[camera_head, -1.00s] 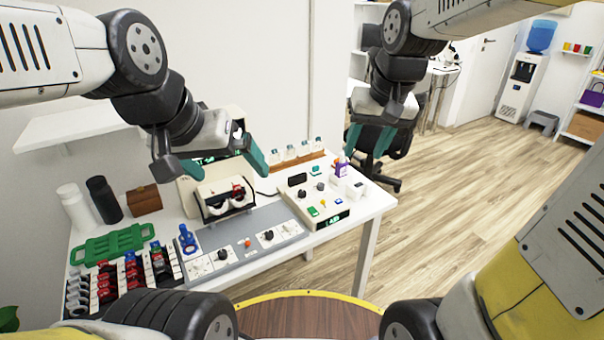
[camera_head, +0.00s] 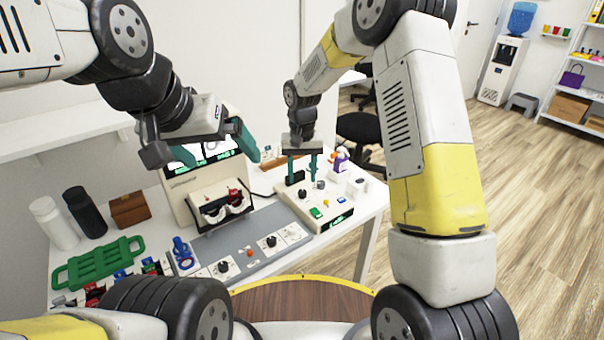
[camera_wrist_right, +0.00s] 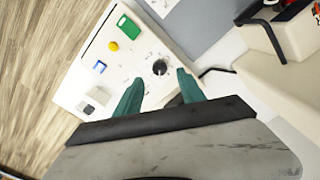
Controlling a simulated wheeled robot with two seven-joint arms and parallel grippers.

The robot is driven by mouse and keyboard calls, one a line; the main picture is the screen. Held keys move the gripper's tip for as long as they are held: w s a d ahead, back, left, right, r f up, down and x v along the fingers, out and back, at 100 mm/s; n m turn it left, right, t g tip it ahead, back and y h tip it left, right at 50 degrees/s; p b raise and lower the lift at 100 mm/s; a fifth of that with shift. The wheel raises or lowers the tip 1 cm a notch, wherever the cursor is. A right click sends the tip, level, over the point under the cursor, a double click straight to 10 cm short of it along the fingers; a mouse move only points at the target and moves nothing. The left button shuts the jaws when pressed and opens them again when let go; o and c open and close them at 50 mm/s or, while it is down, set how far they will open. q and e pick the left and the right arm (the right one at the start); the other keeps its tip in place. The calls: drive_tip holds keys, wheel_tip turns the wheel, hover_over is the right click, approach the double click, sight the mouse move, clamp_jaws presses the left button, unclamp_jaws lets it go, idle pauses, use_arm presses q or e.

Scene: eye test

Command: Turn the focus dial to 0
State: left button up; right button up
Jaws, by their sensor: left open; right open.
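A cream control box (camera_head: 328,226) stands at the right end of the white table. It carries black knobs, colored buttons and a green-lit display (camera_head: 341,219) too small to read. One black knob (camera_head: 302,193) is just in front of my right gripper (camera_head: 301,178), which is open and points down above the box. In the right wrist view a black knob (camera_wrist_right: 160,67) lies just beyond and between the open fingertips (camera_wrist_right: 161,79). I cannot read which knob is the focus dial. My left gripper (camera_head: 219,156) is open and empty in front of the lit screens.
A grey panel (camera_head: 240,240) with more knobs lies left of the box. An eyepiece device (camera_head: 192,190) stands behind it. A green rack (camera_head: 95,266), brown box (camera_head: 130,209) and purple-labelled bottle (camera_head: 341,162) stand nearby. Floor (camera_head: 510,190) is open at right.

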sight(302, 191)
wheel_tip(302, 191, down, 5)
drive_tip(key=shift+f, duration=0.2)
clamp_jaws()
